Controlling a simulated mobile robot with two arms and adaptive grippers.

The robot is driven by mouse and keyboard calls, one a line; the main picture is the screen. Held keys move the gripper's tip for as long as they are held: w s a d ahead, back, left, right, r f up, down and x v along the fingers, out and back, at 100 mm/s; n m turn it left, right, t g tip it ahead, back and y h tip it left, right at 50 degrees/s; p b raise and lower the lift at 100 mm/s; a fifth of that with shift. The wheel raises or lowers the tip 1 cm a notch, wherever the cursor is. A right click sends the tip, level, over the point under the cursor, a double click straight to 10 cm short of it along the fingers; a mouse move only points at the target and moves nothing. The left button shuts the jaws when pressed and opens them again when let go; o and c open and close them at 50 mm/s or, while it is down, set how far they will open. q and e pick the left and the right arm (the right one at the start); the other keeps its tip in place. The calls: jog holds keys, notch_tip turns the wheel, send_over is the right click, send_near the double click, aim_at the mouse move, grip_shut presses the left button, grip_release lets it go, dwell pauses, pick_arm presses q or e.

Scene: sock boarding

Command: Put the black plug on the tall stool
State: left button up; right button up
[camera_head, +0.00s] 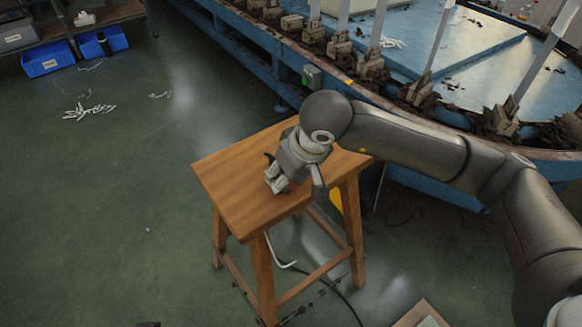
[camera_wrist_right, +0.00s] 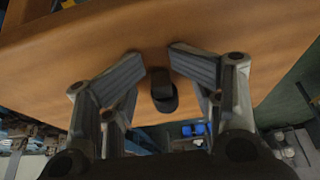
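The tall stool (camera_head: 235,185) has a square brown wooden top and stands on the green floor near the middle of the head view. Its top (camera_wrist_right: 60,55) fills the upper part of the right wrist view. My right gripper (camera_head: 275,183) is low over the stool top, reaching in from the right. The black plug (camera_wrist_right: 161,92) is at the stool top, between the two fingers (camera_wrist_right: 152,58), which are apart with gaps on both sides of it. In the head view only a small dark part of the plug (camera_head: 269,158) shows beside the gripper. My left gripper is not in view.
A large blue machine (camera_head: 240,35) with a rim of metal fixtures runs behind the stool. Blue bins (camera_head: 47,58) stand at the far left by a shelf. A dark cable and a white hook-shaped piece (camera_head: 281,262) lie beneath the stool. The floor at left is mostly clear.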

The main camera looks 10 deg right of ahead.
jog(key=shift+s+d+f, duration=0.1)
jog(key=shift+s+f, duration=0.05)
notch_tip(320, 180, up, 2)
jog(key=shift+d+r+p, duration=0.1)
jog(key=shift+r+p, duration=0.15)
jog(key=shift+p, duration=0.8)
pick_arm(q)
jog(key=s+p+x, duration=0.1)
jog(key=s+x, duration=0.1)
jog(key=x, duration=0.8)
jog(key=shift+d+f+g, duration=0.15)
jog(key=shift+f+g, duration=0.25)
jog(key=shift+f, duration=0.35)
pick_arm(e)
jog(key=v, duration=1.1)
